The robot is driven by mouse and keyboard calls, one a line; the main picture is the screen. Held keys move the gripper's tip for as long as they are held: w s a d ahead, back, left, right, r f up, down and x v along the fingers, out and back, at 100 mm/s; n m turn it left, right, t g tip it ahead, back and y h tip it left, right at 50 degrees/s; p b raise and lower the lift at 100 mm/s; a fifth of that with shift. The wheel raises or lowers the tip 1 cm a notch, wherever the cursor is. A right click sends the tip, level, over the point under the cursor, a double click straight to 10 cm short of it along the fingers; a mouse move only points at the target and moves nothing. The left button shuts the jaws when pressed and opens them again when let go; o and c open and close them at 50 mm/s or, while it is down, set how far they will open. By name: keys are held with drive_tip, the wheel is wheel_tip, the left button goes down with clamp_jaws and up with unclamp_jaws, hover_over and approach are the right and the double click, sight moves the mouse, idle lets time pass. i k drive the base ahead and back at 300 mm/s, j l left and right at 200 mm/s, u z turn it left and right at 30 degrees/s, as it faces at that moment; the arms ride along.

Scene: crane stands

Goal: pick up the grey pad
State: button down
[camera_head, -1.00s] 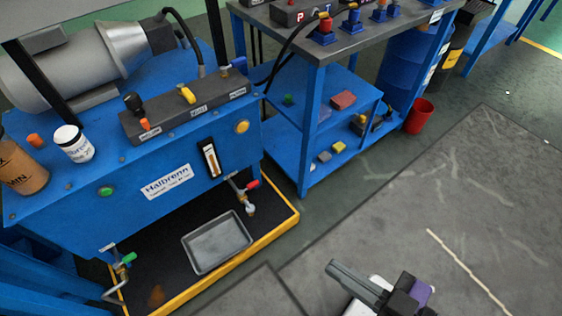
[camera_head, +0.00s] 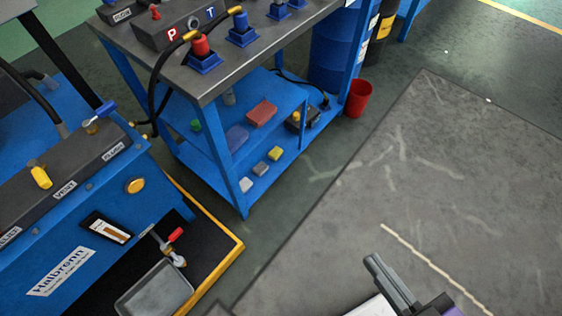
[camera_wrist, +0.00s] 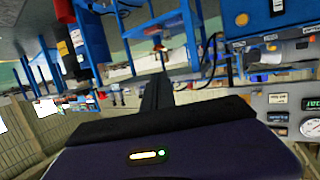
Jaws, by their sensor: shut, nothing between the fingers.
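A small light grey pad (camera_head: 246,184) lies on the lowest shelf of the blue bench, near its front corner. Other small pads lie in a row behind it, including a yellow pad (camera_head: 275,154). My gripper (camera_head: 374,262) is at the bottom of the head view, over the floor, to the right of the bench and well apart from the pads. Its fingers are shut and empty; they also show in the wrist view (camera_wrist: 158,88). I cannot pick out the grey pad in the wrist view.
A hydraulic unit with a yellow-edged tray (camera_head: 222,262) is at left. Floor on the right is clear.

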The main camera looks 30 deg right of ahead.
sight(262, 167)
drive_tip(key=i+l+z, duration=0.1)
drive_tip(key=i+z, duration=0.2)
drive_tip(key=i, duration=1)
